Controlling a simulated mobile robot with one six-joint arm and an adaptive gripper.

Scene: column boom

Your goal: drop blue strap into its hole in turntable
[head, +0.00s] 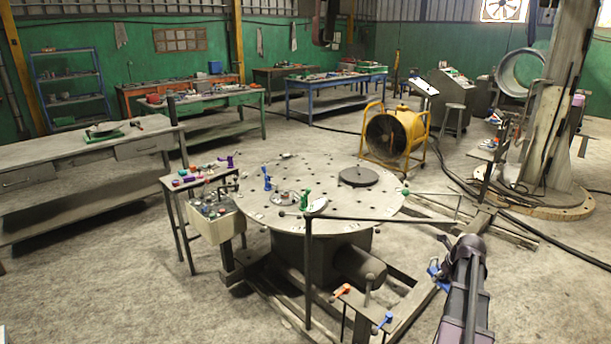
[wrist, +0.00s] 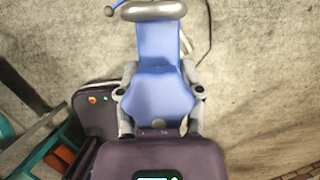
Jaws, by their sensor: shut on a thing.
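The turntable (head: 345,207) is a round grey disc with many small holes, in the middle of the head view. A blue upright piece (head: 267,180), a green one (head: 305,199) and a dark round plate (head: 357,176) are on it. My gripper (wrist: 159,92) is shut on the blue strap (wrist: 158,60), a broad blue piece between both fingers in the wrist view. A rounded metal part is at its far end. In the head view, a bit of the blue strap (head: 439,278) shows beside my arm, right of and apart from the turntable. Which hole is the strap's cannot be told.
A thin dark rail (head: 390,219) runs at the turntable's near edge. A stand with orange (head: 343,290) and blue (head: 385,320) handles is in front. A small side table (head: 190,180) and control box stand left. A yellow fan (head: 393,135) stands behind.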

